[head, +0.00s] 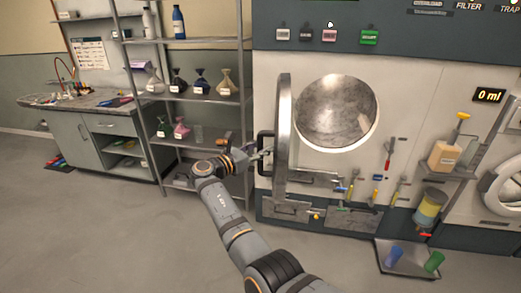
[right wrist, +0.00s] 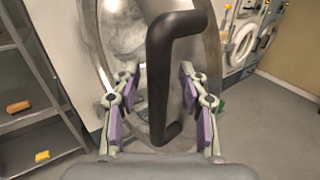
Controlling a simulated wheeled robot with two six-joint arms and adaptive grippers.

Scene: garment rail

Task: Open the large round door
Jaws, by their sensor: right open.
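The large round door (head: 283,125) is a thick metal disc. In the head view it stands swung out nearly edge-on, at the left of its round opening (head: 336,112), whose grey metal inside shows. A black bar handle (head: 262,165) is on the door's left-facing side. My right gripper (head: 260,154) is beside this handle. In the right wrist view the handle (right wrist: 160,85) stands between the two spread fingers of the gripper (right wrist: 158,90), with gaps on both sides. The door's face (right wrist: 125,50) lies behind it. My left gripper is not in view.
A metal shelf rack (head: 205,95) with flasks and bottles stands close left of the door. A tray (head: 408,258) with blue and green cups is at the lower right. Small valves and a side shelf (head: 448,170) line the right wall.

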